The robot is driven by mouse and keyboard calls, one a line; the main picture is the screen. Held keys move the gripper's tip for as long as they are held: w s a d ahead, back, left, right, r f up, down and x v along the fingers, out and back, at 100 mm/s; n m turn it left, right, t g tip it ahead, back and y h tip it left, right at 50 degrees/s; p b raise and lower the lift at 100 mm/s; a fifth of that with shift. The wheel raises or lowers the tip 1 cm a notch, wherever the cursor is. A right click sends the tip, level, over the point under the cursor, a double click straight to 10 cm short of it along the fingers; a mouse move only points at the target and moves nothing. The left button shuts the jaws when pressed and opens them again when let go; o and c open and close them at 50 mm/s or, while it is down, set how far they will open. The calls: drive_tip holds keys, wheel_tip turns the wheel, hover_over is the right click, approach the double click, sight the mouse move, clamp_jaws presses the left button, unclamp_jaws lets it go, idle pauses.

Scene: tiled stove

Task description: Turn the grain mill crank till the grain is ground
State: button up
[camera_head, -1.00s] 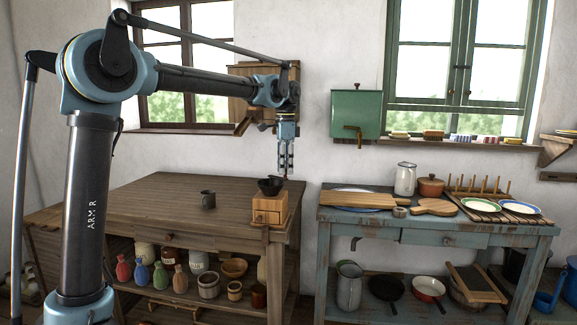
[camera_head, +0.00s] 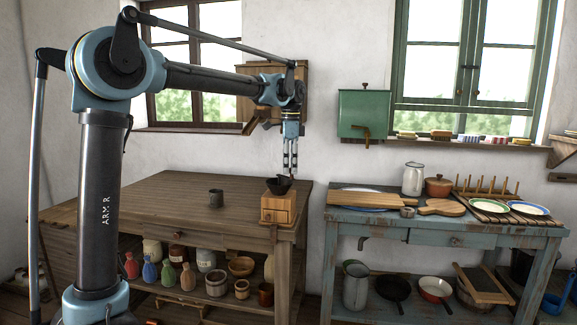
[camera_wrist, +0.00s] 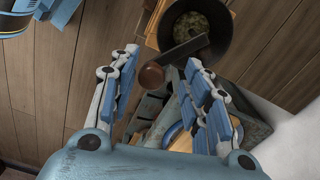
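The grain mill (camera_head: 279,209) is a small wooden box with a drawer. It stands at the right end of the brown wooden table, with a dark bowl (camera_head: 279,187) on top. In the wrist view the bowl (camera_wrist: 236,42) holds greenish grain. A dark crank arm (camera_wrist: 184,49) reaches across the bowl's rim to a round brown knob (camera_wrist: 151,75). My gripper (camera_head: 290,172) points down just above the mill's right side. In the wrist view my gripper (camera_wrist: 159,68) is open, and the knob appears between its fingers. It does not visibly grip the knob; the height gap is unclear.
To the right, past a gap, a blue worktable (camera_head: 400,226) bears boards, plates and pots. A green wall box (camera_head: 364,113) hangs right of my gripper. Jars fill the lower shelf.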

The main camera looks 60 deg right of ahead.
drive_tip(key=shift+s, duration=0.3)
drive_tip(key=shift+r, duration=0.6)
wheel_tip(320, 180, up, 11)
drive_tip(key=shift+w, duration=0.15)
drive_tip(key=shift+f, duration=0.1)
wheel_tip(320, 180, up, 5)
drive_tip(key=f, duration=1.7)
drive_tip(key=shift+s+a, duration=0.15)
drive_tip(key=shift+s, duration=0.15)
clamp_jaws()
